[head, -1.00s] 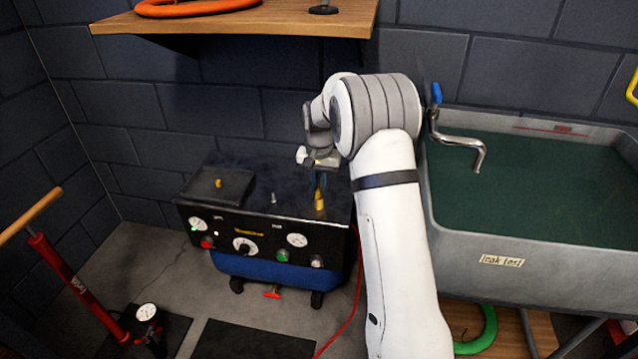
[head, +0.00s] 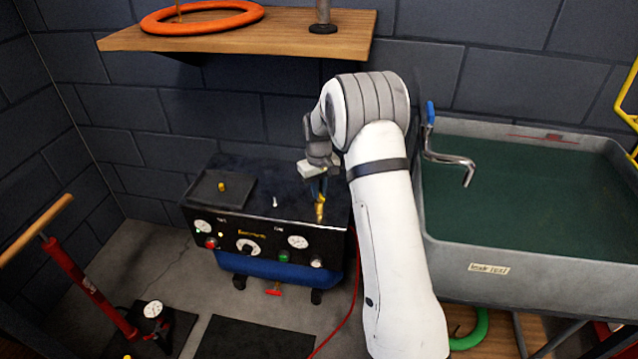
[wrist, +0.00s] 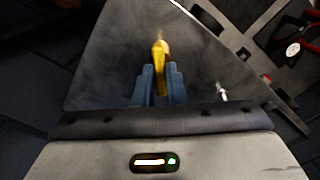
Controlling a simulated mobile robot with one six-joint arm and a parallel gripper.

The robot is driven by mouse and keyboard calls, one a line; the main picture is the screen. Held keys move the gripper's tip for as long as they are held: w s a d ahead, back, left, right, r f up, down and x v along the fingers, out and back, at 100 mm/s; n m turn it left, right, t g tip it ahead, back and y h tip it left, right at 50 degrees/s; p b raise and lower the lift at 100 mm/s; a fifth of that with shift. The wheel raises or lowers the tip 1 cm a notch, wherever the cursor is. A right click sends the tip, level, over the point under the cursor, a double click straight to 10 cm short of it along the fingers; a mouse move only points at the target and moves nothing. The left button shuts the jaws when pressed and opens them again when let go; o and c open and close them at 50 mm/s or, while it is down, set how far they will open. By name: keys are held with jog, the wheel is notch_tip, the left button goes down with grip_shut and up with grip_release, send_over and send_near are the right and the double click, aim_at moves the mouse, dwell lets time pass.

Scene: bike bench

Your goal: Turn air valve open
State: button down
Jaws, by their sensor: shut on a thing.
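The compressor (head: 262,222) is a black box with gauges and knobs on its front, standing on the floor left of my arm. At the right of its top is the brass-yellow air valve (head: 320,211). My gripper (head: 319,197) is directly above the valve, pointing down, with its blue fingers at the valve's top. In the wrist view, the fingers of my gripper (wrist: 160,82) are shut on the yellow valve (wrist: 161,58), which sits between them. The valve's lower part is hidden in the wrist view, and its exact handle angle is hard to tell.
A wooden shelf (head: 240,40) with an orange ring (head: 203,18) hangs above. A sink-like tank (head: 540,253) with a bent tap (head: 450,160) stands right of my arm. A red floor pump (head: 88,285) is at the left. A red hose (head: 345,318) runs beside the compressor.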

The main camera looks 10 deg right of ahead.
jog(key=n+p, duration=0.2)
jog(key=n, duration=0.3)
jog(key=shift+r+n, duration=0.1)
jog(key=shift+n, duration=0.2)
jog(key=n+p, duration=0.1)
jog(key=n, duration=0.4)
jog(key=shift+p, duration=0.3)
jog(key=shift+n, duration=0.3)
jog(key=c, duration=1.5)
grip_release()
notch_tip(320, 180, up, 8)
jog(key=shift+f+p, duration=0.25)
jog(key=shift+p, duration=0.45)
